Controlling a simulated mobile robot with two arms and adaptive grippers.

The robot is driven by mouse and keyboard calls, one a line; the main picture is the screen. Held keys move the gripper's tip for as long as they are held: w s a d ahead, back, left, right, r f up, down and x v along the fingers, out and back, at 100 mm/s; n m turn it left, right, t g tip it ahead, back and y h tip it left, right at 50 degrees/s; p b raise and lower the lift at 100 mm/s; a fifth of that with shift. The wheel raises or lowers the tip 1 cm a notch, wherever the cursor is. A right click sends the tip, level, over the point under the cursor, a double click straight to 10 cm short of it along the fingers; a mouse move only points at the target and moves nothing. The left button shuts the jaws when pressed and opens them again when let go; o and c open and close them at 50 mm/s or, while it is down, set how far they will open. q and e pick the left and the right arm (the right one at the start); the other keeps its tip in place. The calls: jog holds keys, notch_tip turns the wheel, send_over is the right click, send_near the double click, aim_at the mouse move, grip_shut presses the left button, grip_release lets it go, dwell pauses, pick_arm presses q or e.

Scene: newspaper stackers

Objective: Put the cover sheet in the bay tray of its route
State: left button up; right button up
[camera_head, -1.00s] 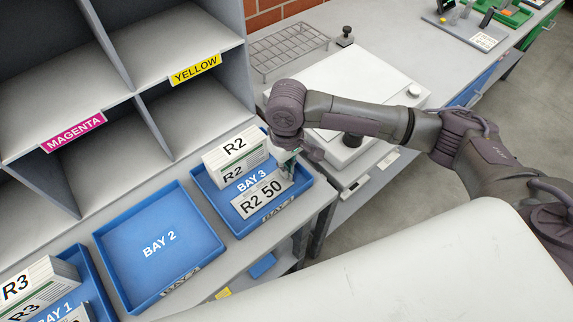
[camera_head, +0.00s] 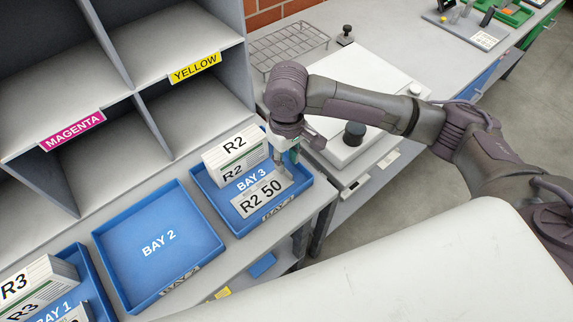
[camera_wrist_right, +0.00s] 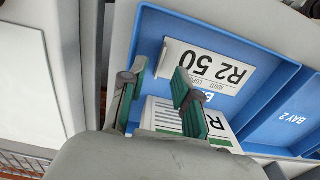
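The cover sheet (camera_head: 262,196), a white card marked "R2 50", lies in the front part of the blue bay 3 tray (camera_head: 229,229). Behind it in the same tray stands a bundle (camera_head: 236,157) marked R2. My right gripper (camera_head: 287,172) is just above the right side of this tray. In the right wrist view my right gripper (camera_wrist_right: 154,82) has its green-padded fingers apart with nothing between them. The cover sheet (camera_wrist_right: 205,70) lies flat in the tray beyond the fingertips there. My left gripper is out of view.
The bay 2 tray (camera_head: 124,246) is empty. The bay 1 tray (camera_head: 93,285) holds R3 bundles. Grey shelving labelled magenta and yellow (camera_head: 195,67) rises behind the trays. A white-topped device (camera_head: 350,82) and a wire rack (camera_head: 288,47) stand to the right.

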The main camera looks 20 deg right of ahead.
notch_tip(320, 180, up, 9)
jog(key=shift+b, duration=0.35)
jog(key=shift+f, duration=0.15)
